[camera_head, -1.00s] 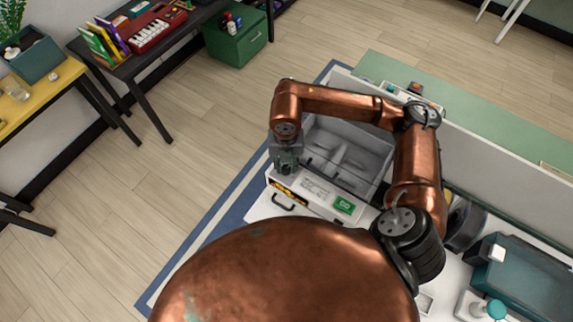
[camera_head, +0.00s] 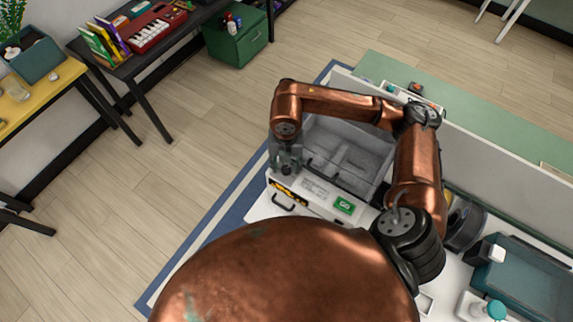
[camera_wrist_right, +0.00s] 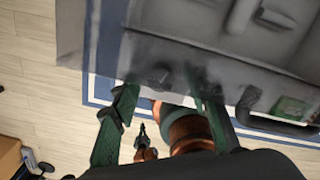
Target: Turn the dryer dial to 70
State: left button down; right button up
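The dryer (camera_head: 318,191) is a pale box with a grey see-through lid (camera_head: 350,150). Its front has a green display (camera_head: 344,205) whose digits are too small to read surely. My right gripper (camera_head: 286,160) is over the left end of the dryer's front. In the right wrist view my right gripper (camera_wrist_right: 163,88) has its two green fingers apart.
A black handle (camera_head: 283,203) is on the dryer's front left. A dark spool (camera_head: 465,224), a teal bin (camera_head: 525,275) and a teal-capped bottle (camera_head: 495,309) stand to the right. A pale divider (camera_head: 500,155) runs behind the dryer. Open floor (camera_head: 190,190) lies to the left.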

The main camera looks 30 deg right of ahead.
aim_at(286, 168)
notch_tip(286, 168, up, 12)
dwell(0.6)
dwell(0.5)
